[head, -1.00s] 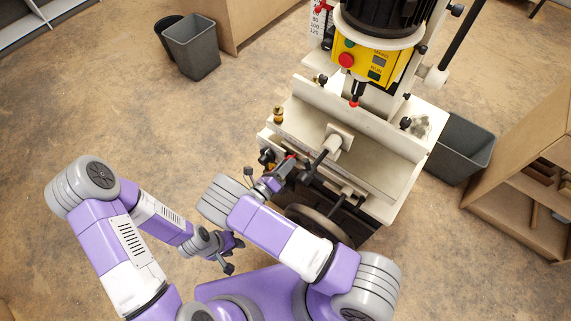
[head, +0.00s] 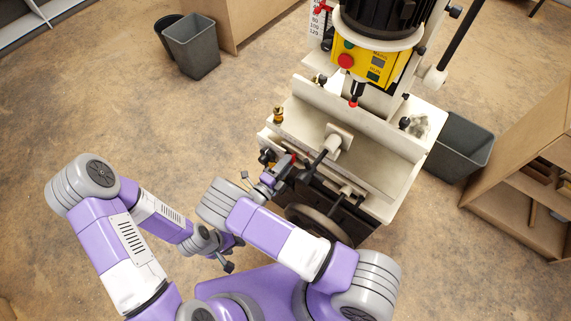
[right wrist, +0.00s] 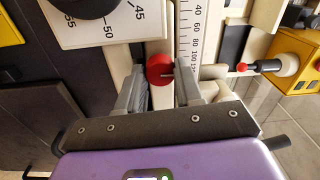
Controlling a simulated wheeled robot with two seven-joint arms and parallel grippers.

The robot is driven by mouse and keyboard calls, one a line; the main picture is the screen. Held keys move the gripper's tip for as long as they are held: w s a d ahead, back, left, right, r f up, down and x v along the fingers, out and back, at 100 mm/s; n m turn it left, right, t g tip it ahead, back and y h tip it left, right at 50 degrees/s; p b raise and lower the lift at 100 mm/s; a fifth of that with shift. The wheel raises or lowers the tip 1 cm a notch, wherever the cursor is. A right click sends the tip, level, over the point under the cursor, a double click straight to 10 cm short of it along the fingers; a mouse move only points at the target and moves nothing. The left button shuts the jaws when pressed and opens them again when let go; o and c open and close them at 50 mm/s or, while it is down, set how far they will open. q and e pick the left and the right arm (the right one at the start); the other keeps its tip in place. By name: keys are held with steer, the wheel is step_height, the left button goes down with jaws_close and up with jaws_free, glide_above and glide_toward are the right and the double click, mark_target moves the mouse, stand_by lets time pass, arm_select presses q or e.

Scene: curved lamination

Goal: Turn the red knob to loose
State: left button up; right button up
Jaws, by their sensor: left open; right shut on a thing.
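The red knob (right wrist: 160,71) is round with a dark slot-like mark and sits beside a white ruler scale in the right wrist view. My right gripper (right wrist: 162,78) has one finger on each side of it and is shut on it. In the head view this right gripper (head: 288,169) is at the front left of the white machine (head: 305,113), where a bit of red shows at its tip; most of the knob is hidden there. My left gripper (head: 236,254) is open and empty, low in front of my body, away from the machine.
A handwheel (head: 320,226) is right of my right gripper. The machine's yellow control box (head: 375,63) has a red button. Grey bins stand at the back left (head: 193,47) and right (head: 461,148). Wooden shelving (head: 530,170) is at the right. The floor on the left is clear.

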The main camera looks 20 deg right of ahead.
steer(key=shift+n, duration=0.3)
steer(key=o, duration=1)
steer(key=shift+o, duration=0.2)
